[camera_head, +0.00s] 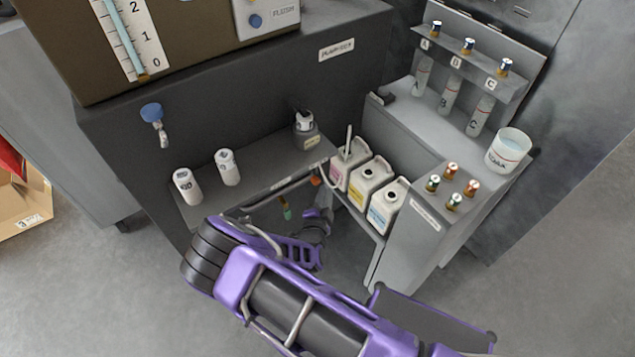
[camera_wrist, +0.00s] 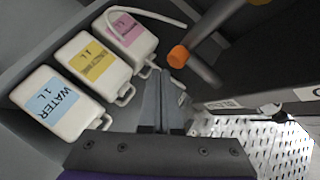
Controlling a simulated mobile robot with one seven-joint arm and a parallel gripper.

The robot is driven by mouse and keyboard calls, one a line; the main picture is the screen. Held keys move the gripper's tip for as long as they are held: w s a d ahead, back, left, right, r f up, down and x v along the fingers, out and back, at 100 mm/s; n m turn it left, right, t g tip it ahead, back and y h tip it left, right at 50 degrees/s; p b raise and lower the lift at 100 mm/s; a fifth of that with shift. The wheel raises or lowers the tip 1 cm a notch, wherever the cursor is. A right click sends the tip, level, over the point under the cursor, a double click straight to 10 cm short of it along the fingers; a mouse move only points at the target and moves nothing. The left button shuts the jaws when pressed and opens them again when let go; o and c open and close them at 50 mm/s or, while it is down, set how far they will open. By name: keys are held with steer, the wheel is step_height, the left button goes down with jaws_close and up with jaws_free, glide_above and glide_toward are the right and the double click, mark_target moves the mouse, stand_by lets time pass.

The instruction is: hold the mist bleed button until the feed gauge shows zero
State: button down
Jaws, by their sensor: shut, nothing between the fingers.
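My gripper (camera_wrist: 164,76) is shut and empty in the wrist view, its thin grey fingers pointing up the picture. An orange-ended grey pipe or button (camera_wrist: 178,57) sits just ahead and right of the fingertips; I cannot tell if they touch, nor read a label naming it. It seems to be the small orange part (camera_head: 316,181) below the shelf in the head view. A gauge (camera_head: 132,38) with marks 0, 1 and 2 is on the brown cabinet; a bluish column runs up to the picture's top edge, its upper end cut off. No mist bleed label is readable.
White jugs, the water one (camera_wrist: 60,98) nearest, stand left of the gripper. A perforated white plate (camera_wrist: 258,145) lies right. A shelf with white bottles (camera_head: 227,167) is above the arm. A blue-knobbed tap (camera_head: 151,113) and a FLUSH panel (camera_head: 266,17) are higher up.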

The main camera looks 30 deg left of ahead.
steer(key=shift+a, duration=0.1)
steer(key=shift+w+a, duration=0.2)
steer(key=shift+a, duration=0.1)
steer(key=shift+w+a+b, duration=0.25)
steer(key=shift+a+b, duration=0.25)
stand_by(2.4)
stand_by(0.4)
steer(key=shift+s+d+p, duration=0.25)
steer(key=shift+d, duration=0.2)
steer(key=shift+s+d+p, duration=0.2)
steer(key=shift+d+p, duration=0.05)
steer(key=shift+d, duration=0.2)
steer(key=shift+s+d+p, duration=0.4)
steer(key=shift+d, duration=0.35)
steer(key=shift+s+d+p, duration=0.35)
steer(key=shift+d+p, duration=0.05)
steer(key=shift+d, duration=0.3)
steer(key=shift+s+d+p, duration=0.4)
steer(key=shift+d, duration=0.35)
